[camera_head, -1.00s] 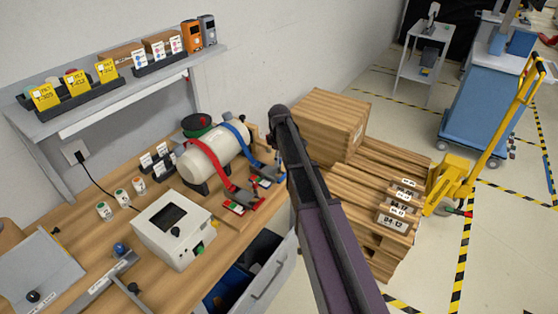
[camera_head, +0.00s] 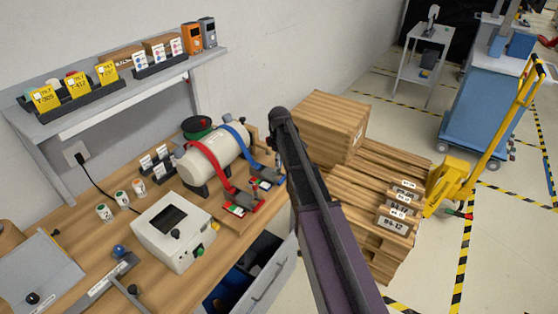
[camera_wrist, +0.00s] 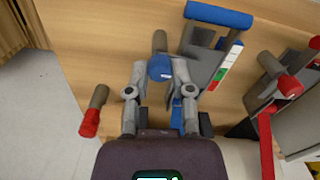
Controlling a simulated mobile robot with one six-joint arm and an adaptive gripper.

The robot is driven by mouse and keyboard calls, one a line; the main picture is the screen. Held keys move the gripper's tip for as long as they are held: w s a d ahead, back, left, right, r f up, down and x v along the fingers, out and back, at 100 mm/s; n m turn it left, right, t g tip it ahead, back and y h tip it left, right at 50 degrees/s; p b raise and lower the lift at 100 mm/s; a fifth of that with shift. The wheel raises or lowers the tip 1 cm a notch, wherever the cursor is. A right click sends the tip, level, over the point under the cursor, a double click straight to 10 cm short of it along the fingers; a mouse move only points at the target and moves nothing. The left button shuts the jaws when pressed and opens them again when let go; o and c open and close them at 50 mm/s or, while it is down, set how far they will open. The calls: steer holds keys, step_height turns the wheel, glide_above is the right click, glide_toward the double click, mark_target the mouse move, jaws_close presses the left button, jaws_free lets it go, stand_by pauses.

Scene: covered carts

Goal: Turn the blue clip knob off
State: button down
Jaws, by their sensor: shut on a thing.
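In the wrist view, the blue clip knob (camera_wrist: 160,68) has a blue rounded end on a short grey shaft. It sits between the fingertips of my gripper (camera_wrist: 158,74), which is shut on it. Right of it is the grey plate of the blue clip (camera_wrist: 208,62), with a blue roller on top and a white, green and red strip along its edge. In the head view, the blue clip (camera_head: 264,178) is at the front of the white cylinder, at the end of a blue strap. My arm hides the gripper there.
The red clip (camera_head: 240,202) and its red strap are close beside the blue one; a red-tipped lever (camera_wrist: 288,86) shows in the wrist view. A second red-tipped lever (camera_wrist: 94,110) is at left. The white cylinder (camera_head: 214,152), white box (camera_head: 174,230) and wooden crate (camera_head: 328,125) are nearby.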

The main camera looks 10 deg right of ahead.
steer(key=m, duration=0.7)
steer(key=shift+m, duration=0.3)
steer(key=m, duration=0.4)
steer(key=shift+s+m, duration=0.1)
steer(key=shift+m, duration=1.8)
steer(key=shift+c, duration=2.4)
jaws_free()
